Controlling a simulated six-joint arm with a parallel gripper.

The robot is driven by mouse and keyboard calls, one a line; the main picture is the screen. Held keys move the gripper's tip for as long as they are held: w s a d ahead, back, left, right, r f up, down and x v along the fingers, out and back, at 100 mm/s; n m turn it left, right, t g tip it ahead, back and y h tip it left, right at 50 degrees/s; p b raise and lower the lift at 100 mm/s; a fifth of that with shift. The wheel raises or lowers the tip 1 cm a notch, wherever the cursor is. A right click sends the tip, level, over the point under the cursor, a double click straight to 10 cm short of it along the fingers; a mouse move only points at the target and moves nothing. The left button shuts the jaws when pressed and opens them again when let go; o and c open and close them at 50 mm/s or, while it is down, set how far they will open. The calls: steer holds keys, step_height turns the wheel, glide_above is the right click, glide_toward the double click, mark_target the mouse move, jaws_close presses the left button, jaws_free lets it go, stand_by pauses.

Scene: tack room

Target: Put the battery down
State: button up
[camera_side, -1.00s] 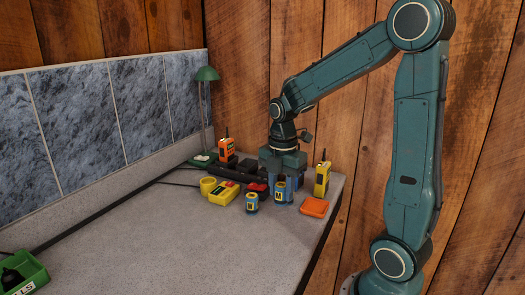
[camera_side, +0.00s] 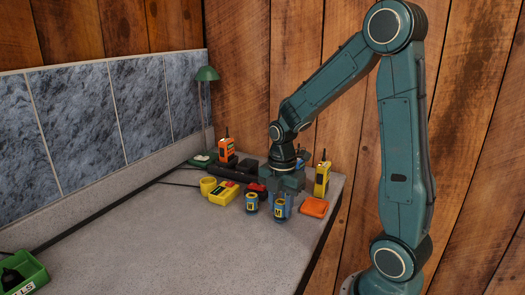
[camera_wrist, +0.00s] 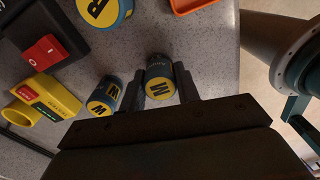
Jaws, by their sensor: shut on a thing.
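My gripper (camera_side: 285,186) is low over the right part of the table. In the wrist view its two fingers (camera_wrist: 160,88) are shut on a blue battery with a yellow, lettered end (camera_wrist: 160,82). In the side view this battery appears to be the one at the gripper's front (camera_side: 280,208). I cannot tell whether its base touches the table. A similar battery (camera_side: 251,203) stands just left, apart from it; it also shows in the wrist view (camera_wrist: 103,97). A third battery (camera_wrist: 105,10) shows at the wrist view's top.
An orange tray (camera_side: 314,207) lies right of the gripper by the table edge. A yellow radio (camera_side: 322,179) stands behind it. A yellow device (camera_side: 223,193) and a yellow ring-like thing (camera_side: 207,186) are left. The front table (camera_side: 190,245) is clear except a green bin (camera_side: 25,272) at far left.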

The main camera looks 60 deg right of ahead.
mark_target(281, 202)
steer(key=shift+f, duration=0.1)
steer(key=o, duration=1.1)
step_height(281, 202, up, 12)
stand_by(0.8)
steer(key=s+a+r+m+t, duration=0.2)
steer(key=s+a+m+t, duration=0.3)
steer(key=s+a+m, duration=0.5)
steer(key=shift+s+a+r+m+t, duration=0.25)
steer(key=shift+a+m, duration=0.7)
steer(key=shift+m, duration=2.15)
